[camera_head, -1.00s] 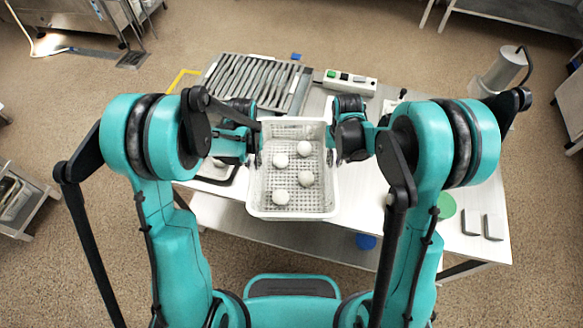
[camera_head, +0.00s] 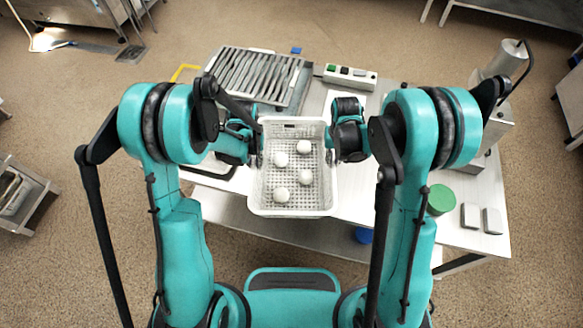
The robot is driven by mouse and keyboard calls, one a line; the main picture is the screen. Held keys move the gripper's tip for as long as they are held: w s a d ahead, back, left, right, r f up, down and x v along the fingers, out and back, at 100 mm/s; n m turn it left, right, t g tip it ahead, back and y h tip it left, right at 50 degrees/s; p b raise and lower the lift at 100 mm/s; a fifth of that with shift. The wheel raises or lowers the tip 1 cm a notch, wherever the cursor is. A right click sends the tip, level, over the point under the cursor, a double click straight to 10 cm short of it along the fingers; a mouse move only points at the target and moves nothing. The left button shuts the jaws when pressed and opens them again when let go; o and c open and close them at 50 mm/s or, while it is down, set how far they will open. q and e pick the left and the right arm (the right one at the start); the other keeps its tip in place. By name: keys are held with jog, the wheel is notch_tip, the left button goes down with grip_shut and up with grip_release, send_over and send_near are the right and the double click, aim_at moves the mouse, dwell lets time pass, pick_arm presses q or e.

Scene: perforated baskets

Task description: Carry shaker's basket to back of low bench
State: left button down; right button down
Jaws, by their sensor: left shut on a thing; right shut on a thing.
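A white perforated basket (camera_head: 291,212) holds several white balls (camera_head: 304,177) and sits in the middle of the head view. My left gripper (camera_head: 257,160) is shut on the basket's left side. My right gripper (camera_head: 332,157) is shut on its right side. The basket looks level and overlaps the front edge of the white-topped bench (camera_head: 365,205). Whether it touches the bench top cannot be told. The fingertips are partly hidden by the wrists and the rim.
A slatted metal rack (camera_head: 257,80) lies at the bench's back left. A box with buttons (camera_head: 350,77) is behind the basket. A green disc (camera_head: 440,199), two small grey blocks (camera_head: 481,217) and a metal machine with a cylinder (camera_head: 498,115) are at the right.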

pick_arm(q)
jog(key=shift+d+f, duration=0.15)
jog(key=shift+f, duration=0.1)
pick_arm(e)
jog(key=shift+a+f, duration=0.2)
jog(key=shift+f, duration=0.05)
pick_arm(q)
jog(key=c, duration=1.8)
grip_release()
jog(key=shift+f, duration=0.15)
jog(key=shift+c, duration=0.2)
pick_arm(e)
jog(key=c, duration=1.9)
grip_release()
jog(key=shift+f, duration=0.15)
pick_arm(q)
jog(key=o, duration=0.4)
jog(key=shift+c, duration=0.2)
pick_arm(e)
jog(key=o, duration=0.3)
jog(key=shift+d, duration=0.1)
pick_arm(q)
notch_tip(320, 180, up, 12)
pick_arm(e)
notch_tip(320, 180, up, 12)
jog(key=shift+r, duration=0.1)
